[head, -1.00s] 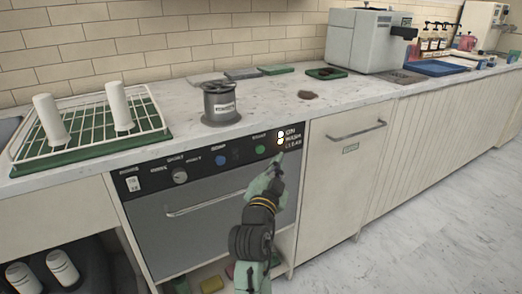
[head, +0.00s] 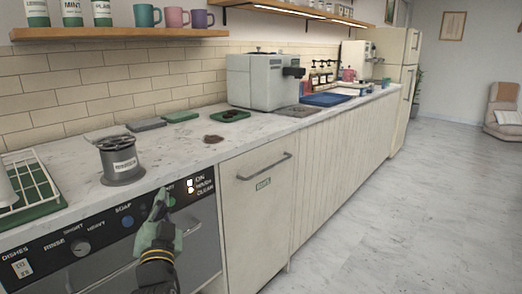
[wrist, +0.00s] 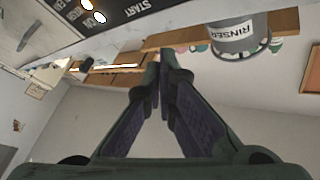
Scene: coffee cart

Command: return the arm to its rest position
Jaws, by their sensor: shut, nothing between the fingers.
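My gripper (head: 163,201) is shut and empty, pointing up in front of the dishwasher's control panel, near the green button. In the wrist view the fingers (wrist: 166,62) meet at their tips with nothing between them. The dishwasher panel (head: 45,258) carries a dial, a blue button and indicator lights; two lights beside the ON and WASH labels are lit. In the wrist view, the panel (wrist: 120,12) with its START label shows at the top left. My gripper hides part of the panel and of the dishwasher door (head: 203,243).
A grey rinser (head: 122,165) stands on the counter (head: 190,140) above the panel. A dish rack (head: 35,190) is at the left. A coffee machine (head: 262,80) stands further back. A shelf (head: 120,33) with mugs hangs on the wall. The floor (head: 380,200) at the right is open.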

